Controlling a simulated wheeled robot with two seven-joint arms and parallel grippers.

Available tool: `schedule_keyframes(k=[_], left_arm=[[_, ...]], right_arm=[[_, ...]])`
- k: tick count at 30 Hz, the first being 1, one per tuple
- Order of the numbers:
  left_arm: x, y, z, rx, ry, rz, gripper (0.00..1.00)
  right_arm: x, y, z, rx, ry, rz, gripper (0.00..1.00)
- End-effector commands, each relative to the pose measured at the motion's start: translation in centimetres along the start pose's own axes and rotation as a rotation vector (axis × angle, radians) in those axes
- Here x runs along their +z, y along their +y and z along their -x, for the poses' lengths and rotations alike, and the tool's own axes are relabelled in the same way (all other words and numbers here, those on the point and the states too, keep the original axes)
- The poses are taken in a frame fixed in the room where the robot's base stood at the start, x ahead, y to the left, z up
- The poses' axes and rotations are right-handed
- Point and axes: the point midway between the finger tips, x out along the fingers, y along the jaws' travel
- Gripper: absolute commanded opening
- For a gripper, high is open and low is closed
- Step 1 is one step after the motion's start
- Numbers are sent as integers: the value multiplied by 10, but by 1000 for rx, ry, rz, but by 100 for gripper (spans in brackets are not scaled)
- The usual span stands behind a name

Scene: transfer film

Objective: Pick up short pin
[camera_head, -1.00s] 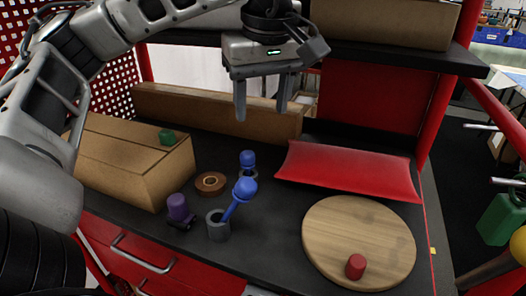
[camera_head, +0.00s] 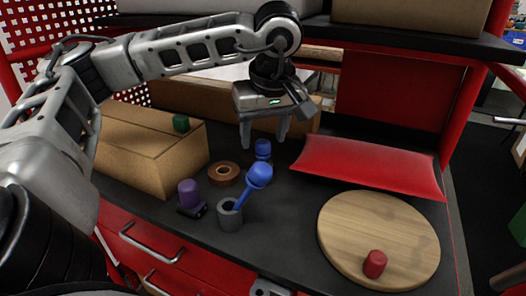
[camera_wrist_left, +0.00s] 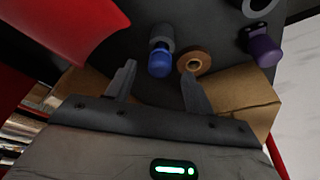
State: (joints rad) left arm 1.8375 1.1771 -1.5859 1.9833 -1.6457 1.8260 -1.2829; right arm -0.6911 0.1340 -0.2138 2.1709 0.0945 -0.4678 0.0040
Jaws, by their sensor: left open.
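In the left wrist view the fingertips (camera_wrist_left: 158,72) lie to either side of the pin's blue head, with no contact visible. A longer blue pin (camera_head: 259,175) leans tilted in a grey cup (camera_head: 230,216) nearer the front. My right gripper is not in view.
A brown ring (camera_head: 224,174) and a purple-topped piece (camera_head: 189,194) are left of the pins. A cardboard box (camera_head: 150,150) with a green cube (camera_head: 181,123) stands further left. A red cushion (camera_head: 365,167) and a round board (camera_head: 350,225) with a red cylinder (camera_head: 375,263) are right.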

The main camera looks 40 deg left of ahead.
Motion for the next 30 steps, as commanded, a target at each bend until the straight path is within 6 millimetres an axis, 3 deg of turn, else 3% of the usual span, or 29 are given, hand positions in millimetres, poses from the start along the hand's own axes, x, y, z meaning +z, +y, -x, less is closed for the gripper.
schedule_keyframes(k=[6,14,19,30], left_arm=[[0,0,-27,-1,0,1,53],[0,0,-30,1,0,1,53],[0,0,-30,1,0,1,5],[-2,1,-23,2,1,1,4]], right_arm=[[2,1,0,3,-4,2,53],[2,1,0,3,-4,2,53],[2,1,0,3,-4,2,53],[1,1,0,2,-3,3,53]])
